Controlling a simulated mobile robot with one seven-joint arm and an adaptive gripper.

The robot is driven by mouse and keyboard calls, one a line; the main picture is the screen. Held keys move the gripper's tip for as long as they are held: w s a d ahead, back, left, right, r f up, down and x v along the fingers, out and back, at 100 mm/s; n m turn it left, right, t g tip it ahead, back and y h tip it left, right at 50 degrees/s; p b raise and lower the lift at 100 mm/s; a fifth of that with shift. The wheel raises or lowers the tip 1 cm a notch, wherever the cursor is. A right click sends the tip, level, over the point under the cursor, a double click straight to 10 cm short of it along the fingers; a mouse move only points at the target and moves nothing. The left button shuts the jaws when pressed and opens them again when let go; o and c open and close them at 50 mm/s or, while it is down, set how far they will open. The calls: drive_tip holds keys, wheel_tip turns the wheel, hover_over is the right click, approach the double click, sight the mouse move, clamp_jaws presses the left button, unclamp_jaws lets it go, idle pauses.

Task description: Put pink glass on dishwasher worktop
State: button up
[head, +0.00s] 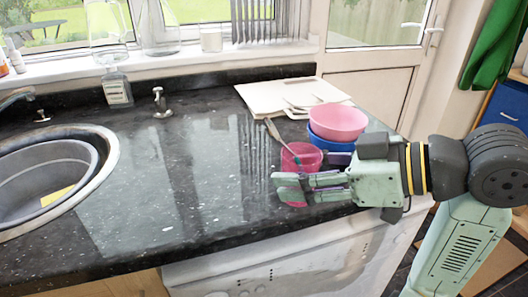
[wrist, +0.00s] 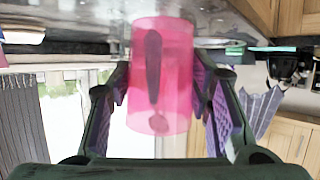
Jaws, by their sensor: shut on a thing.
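The pink glass (head: 300,158) is translucent and appears upright, near the front edge of the dark speckled worktop (head: 190,190). My gripper (head: 292,187) reaches in from the right with its fingers around the glass and is shut on it. In the wrist view, the pink glass (wrist: 162,75) sits between the two purple-padded fingers of my gripper (wrist: 165,105). A dark shape shows through its wall. I cannot tell whether its base touches the worktop. The white dishwasher (head: 290,265) is below the worktop's front edge.
A pink bowl (head: 338,121) stacked on a blue bowl (head: 335,143) stands right behind the glass. A long-handled utensil (head: 272,130) leans by the glass. Pale boards (head: 270,97) lie at the back. The sink (head: 105,145) is at left; the middle worktop is clear.

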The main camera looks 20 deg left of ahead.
sight(294, 150)
drive_tip(key=w+a+p, duration=0.1)
drive_tip(key=w+a, duration=0.1)
drive_tip(key=a, duration=0.2)
drive_tip(key=w+a+f+p, duration=0.1)
drive_tip(key=w+a, duration=0.2)
drive_tip(key=a, duration=0.1)
drive_tip(key=w+a+p, duration=0.1)
drive_tip(key=w+a, duration=0.2)
drive_tip(key=a, duration=0.2)
drive_tip(key=shift+f, duration=0.15)
drive_tip(key=shift+a+f+p, duration=0.1)
drive_tip(key=shift+f+p, duration=0.25)
drive_tip(key=shift+f, duration=1.45)
drive_tip(key=shift+f, duration=0.2)
drive_tip(key=o, duration=1.2)
drive_tip(key=shift+r, duration=0.15)
drive_tip(key=shift+r, duration=0.1)
drive_tip(key=b+v, duration=0.2)
drive_tip(key=v, duration=1)
